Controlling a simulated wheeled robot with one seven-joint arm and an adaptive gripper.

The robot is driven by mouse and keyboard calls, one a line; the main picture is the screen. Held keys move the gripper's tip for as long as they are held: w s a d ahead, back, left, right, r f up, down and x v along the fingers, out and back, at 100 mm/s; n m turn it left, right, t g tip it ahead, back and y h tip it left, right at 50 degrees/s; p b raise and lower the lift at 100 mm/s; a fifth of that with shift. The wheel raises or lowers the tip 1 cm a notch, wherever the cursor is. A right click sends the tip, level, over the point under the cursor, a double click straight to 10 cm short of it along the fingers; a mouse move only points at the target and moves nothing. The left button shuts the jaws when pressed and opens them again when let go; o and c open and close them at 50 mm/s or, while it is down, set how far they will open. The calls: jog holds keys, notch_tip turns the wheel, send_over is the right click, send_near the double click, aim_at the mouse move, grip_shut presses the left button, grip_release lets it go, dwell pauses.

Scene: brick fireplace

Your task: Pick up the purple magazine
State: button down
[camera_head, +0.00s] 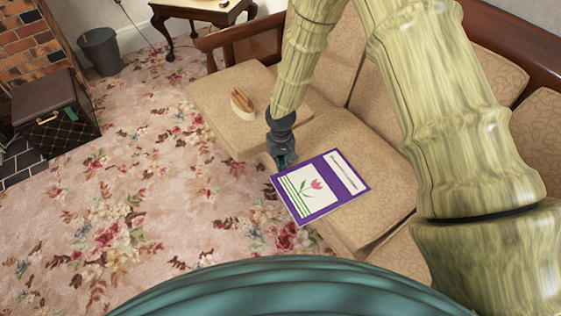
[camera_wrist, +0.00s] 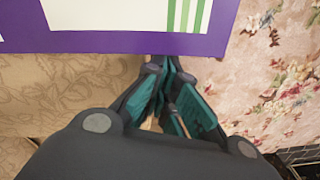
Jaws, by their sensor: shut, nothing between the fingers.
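The purple magazine (camera_head: 336,178) lies flat on the tan sofa seat, with a pink tulip and green stripes on its white cover panel. Its front edge reaches slightly past the seat's front edge, over the carpet. In the wrist view, its purple border (camera_wrist: 120,42) and one corner show at the top. My gripper (camera_head: 284,161) is just beyond the magazine's far-left corner, near the seat's front edge. In the wrist view, my gripper's teal fingers (camera_wrist: 168,98) are shut and empty, beside the magazine's edge. I cannot tell whether they touch it.
The sofa (camera_head: 220,97) has a wooden armrest at the far end. A small white and tan object (camera_head: 241,101) sits on its seat. A brown case (camera_head: 50,108), a grey bin (camera_head: 101,51) and a wooden table (camera_head: 203,10) stand farther back. Floral carpet (camera_head: 150,190) at left is clear.

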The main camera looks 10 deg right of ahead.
jog(key=shift+s+p, duration=0.5)
jog(key=shift+s, duration=0.5)
jog(key=shift+r, duration=0.1)
